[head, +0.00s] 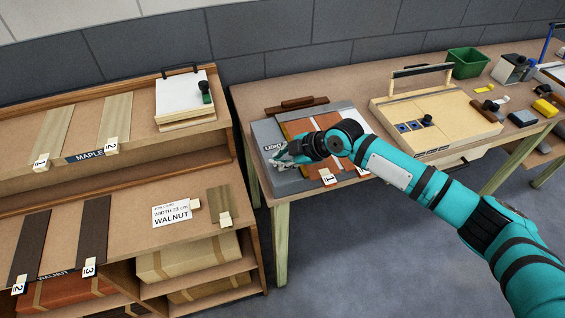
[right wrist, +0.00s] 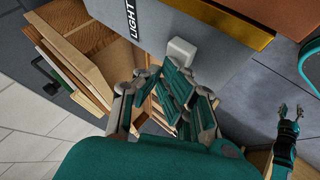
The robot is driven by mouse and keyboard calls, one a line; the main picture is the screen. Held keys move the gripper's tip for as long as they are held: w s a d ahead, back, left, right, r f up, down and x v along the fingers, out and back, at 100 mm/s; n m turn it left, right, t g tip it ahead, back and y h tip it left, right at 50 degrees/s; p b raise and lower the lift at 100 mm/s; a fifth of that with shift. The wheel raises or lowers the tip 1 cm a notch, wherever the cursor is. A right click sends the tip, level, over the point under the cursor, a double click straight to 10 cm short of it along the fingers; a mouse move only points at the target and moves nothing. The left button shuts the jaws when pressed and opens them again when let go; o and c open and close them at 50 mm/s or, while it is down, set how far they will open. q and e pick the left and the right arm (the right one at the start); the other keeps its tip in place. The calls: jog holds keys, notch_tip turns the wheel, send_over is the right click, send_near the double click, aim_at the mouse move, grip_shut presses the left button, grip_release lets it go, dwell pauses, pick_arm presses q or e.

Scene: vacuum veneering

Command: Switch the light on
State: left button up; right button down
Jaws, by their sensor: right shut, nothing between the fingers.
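The word LIGHT (right wrist: 131,20) is printed on a grey box or panel (right wrist: 205,22) in the right wrist view. A pale grey switch block (right wrist: 181,50) sits at the panel's edge beside the word. My right gripper (right wrist: 176,82) is shut and empty, its fingertips close by the switch block; I cannot tell whether they touch. In the head view my right gripper (head: 282,158) is over the left part of the grey panel (head: 266,130) and hides the switch. My left gripper (right wrist: 291,110) shows small at the right of the wrist view, fingers apart and empty.
The panel stands on a wooden bench (head: 245,98) with brown veneer pieces (head: 305,127) on it. A pale wooden frame press (head: 440,110) is to the right. A shelf (head: 130,185) with veneer strips and a job card (head: 172,213) is at the left.

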dwell(0.3)
jog(key=shift+r+p, duration=0.6)
jog(key=shift+r, duration=0.3)
jog(key=shift+r, duration=0.1)
notch_tip(320, 180, up, 6)
jog(key=p, duration=0.4)
